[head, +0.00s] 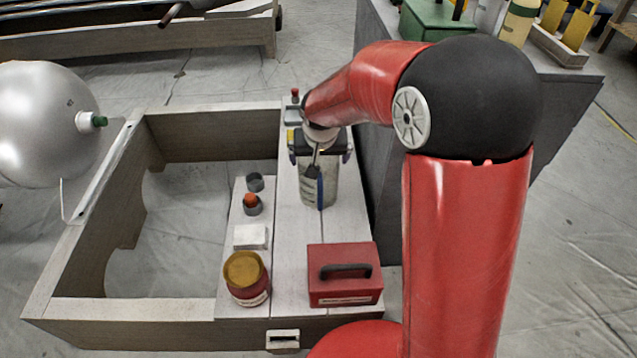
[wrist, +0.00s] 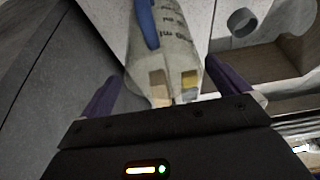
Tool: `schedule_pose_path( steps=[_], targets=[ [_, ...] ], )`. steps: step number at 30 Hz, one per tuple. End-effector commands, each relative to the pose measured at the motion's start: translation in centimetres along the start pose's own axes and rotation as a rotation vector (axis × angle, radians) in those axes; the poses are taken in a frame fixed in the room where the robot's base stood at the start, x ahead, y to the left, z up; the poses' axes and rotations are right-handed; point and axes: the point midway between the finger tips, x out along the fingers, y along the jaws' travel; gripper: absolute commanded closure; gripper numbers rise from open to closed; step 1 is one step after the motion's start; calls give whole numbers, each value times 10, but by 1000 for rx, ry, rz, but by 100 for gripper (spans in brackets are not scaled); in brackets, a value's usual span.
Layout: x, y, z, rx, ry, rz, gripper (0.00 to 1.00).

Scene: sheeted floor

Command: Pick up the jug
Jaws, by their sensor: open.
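The jug (head: 331,190) looks like a pale, greyish container with dark markings and a blue strip down its side. It stands on the white board top, right of the frame's opening. My gripper (head: 320,160) is above it, pointing down, with one finger on each side of its upper part. In the wrist view, the jug (wrist: 178,45) lies between the two spread purple fingers of my gripper (wrist: 160,80). The fingers look apart from its sides; contact cannot be told. The jug's top is partly hidden by my gripper.
A red box with a black handle (head: 343,287) and a yellow-lidded jar (head: 247,282) stand nearer. A dark grey cabinet (head: 381,150) rises close on the right. A silver tank (head: 45,125) is far left.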

Motion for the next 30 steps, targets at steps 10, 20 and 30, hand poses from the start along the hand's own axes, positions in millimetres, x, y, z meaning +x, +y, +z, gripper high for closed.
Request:
schedule_pose_path(
  steps=[10, 20, 30],
  targets=[
    [48, -1, -3, 1, -2, 1, 0],
    [64, -1, -4, 1, 1, 0, 0],
    [64, -1, -4, 1, 0, 0, 33]
  ],
)
